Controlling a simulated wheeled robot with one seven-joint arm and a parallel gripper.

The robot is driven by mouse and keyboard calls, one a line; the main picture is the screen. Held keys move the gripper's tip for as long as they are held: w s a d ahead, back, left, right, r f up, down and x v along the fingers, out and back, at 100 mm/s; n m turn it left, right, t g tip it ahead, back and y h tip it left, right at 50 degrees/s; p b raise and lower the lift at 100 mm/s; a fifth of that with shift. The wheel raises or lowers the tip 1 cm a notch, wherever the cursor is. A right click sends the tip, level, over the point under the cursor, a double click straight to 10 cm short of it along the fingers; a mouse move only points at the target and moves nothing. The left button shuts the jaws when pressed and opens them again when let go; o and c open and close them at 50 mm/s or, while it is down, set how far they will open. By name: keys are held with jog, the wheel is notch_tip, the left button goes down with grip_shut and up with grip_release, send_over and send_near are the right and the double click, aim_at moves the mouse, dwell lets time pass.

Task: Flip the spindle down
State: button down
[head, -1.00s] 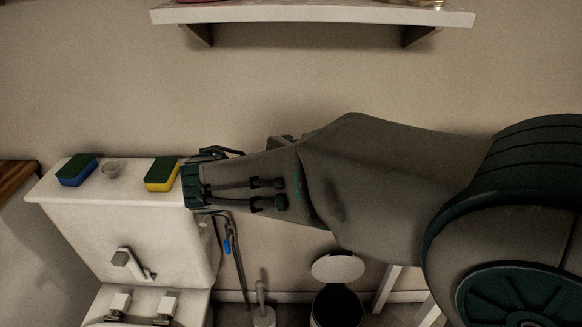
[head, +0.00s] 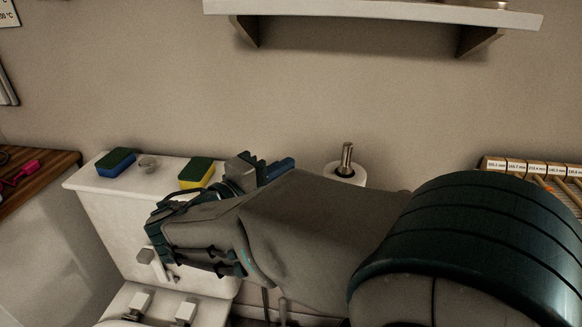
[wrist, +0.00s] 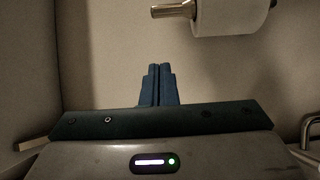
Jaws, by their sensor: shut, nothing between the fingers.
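A metal spindle (head: 347,157) stands up out of a white paper roll (head: 346,174) by the wall, right of the toilet tank in the head view. In the wrist view the spindle (wrist: 174,11) shows at the top, sticking out left from the roll (wrist: 232,14). My gripper (head: 284,166) is left of the roll in the head view, its blue fingers apart from it. In the wrist view my gripper (wrist: 158,68) has its fingers together and empty, below the spindle's end. My arm hides what lies below the roll in the head view.
A white toilet tank (head: 100,205) carries a blue-green sponge (head: 116,162), a small glass dish (head: 148,164) and a yellow-green sponge (head: 197,173). A shelf (head: 380,14) is above. A rack of labelled rods (head: 530,170) is at right. The wall above the roll is bare.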

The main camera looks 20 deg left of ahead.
jog(key=w+d+b, duration=0.1)
jog(key=w+d, duration=0.5)
jog(key=w, duration=0.3)
jog(key=shift+d+b, duration=0.15)
jog(key=shift+b, duration=0.2)
